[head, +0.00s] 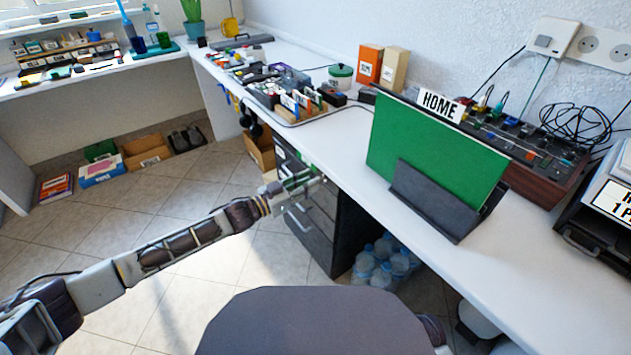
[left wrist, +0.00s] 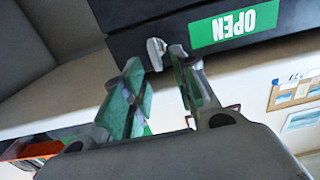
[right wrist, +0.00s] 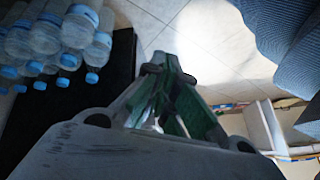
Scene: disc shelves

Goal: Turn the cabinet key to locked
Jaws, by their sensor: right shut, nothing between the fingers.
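The cabinet (head: 312,222) is a dark drawer unit under the desk. In the left wrist view its dark front bears a green OPEN label (left wrist: 233,25), upside down in the picture. A small silver key (left wrist: 155,54) sticks out beside that label. My left gripper (left wrist: 157,62) is open, with its fingertips on either side of the key and gaps showing. In the head view my left gripper (head: 300,184) is at the cabinet's upper front; the key cannot be made out there. My right gripper (right wrist: 168,68) is shut and empty, low down near water bottles.
Water bottles (head: 385,258) stand on the floor right of the cabinet and show in the right wrist view (right wrist: 60,35). The white desktop (head: 345,140) overhangs the cabinet. A cardboard box (head: 260,152) stands beyond it. The tiled floor in front is clear.

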